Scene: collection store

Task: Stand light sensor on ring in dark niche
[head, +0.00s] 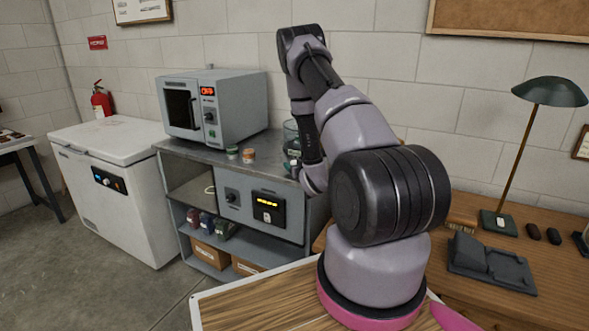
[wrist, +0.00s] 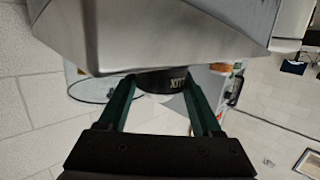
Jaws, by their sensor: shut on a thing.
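In the wrist view my gripper (wrist: 162,82) has its two dark green fingers shut on the light sensor (wrist: 163,82), a short black cylinder with pale upside-down lettering. A paler part of it shows between the fingers. The dark niche (head: 186,176) is the open compartment at the upper left of the grey cabinet. A thin pale ring (head: 210,189) shows at its right side, partly in shadow. The sensor is apart from the niche, as far as the views show.
The cabinet's metal top (head: 220,148) carries an oven (head: 212,105), two small jars and a glass vessel (head: 290,130). A control panel (head: 268,208) borders the niche on the right. A white chest freezer (head: 110,185) stands left. A wooden desk with a lamp (head: 549,92) is at right.

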